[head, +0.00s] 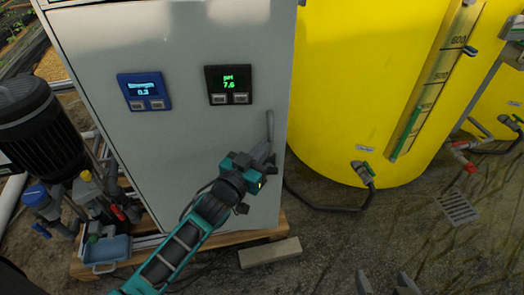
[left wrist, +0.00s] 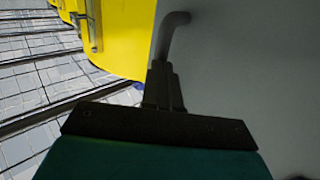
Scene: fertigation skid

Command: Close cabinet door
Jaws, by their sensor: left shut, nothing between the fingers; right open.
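The cabinet door (head: 180,140) is the pale grey front panel with two small displays; it looks flush or nearly flush with the cabinet, with no clear gap visible. Its grey bar handle (head: 270,124) is near the right edge. My left gripper (head: 264,150) is shut and empty at the handle's lower end. In the left wrist view, the closed fingers (left wrist: 163,80) are at the bent handle (left wrist: 170,35), beside the grey door face (left wrist: 250,70); whether they touch it I cannot tell. My right gripper (head: 384,284) is open at the bottom edge, away from the cabinet.
A large yellow tank (head: 360,90) stands right of the cabinet, with a valve and hose (head: 365,175) low on it. A wooden pallet (head: 240,236) lies under the cabinet. Ground at lower right is mostly clear.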

